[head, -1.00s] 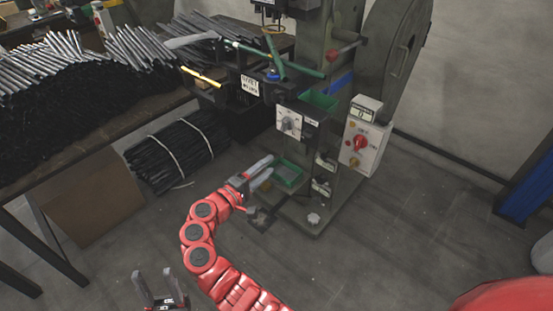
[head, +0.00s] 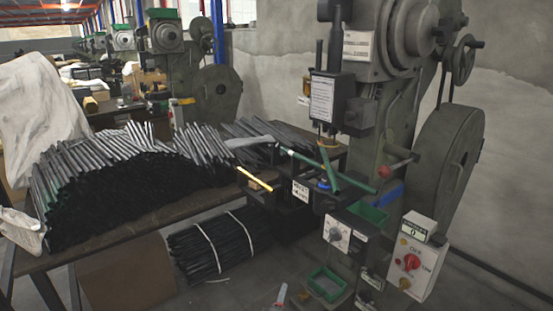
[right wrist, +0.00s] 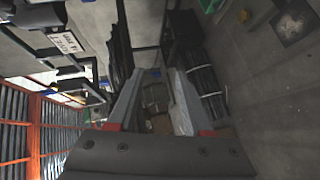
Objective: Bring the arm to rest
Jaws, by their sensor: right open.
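My right gripper (right wrist: 157,88) shows in the right wrist view with its two grey fingers spread apart and nothing between them. In the head view only a small grey and red tip of the right gripper (head: 281,297) shows at the bottom edge, left of the small green tray at the foot of the press. The rest of the right arm is below the picture. My left gripper is not in view.
A green rivet press (head: 385,130) stands at the right with a control box (head: 416,262). A table (head: 150,216) with piles of dark rods is at the left. A bundle of rods (head: 218,247) lies on the floor. More presses stand behind.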

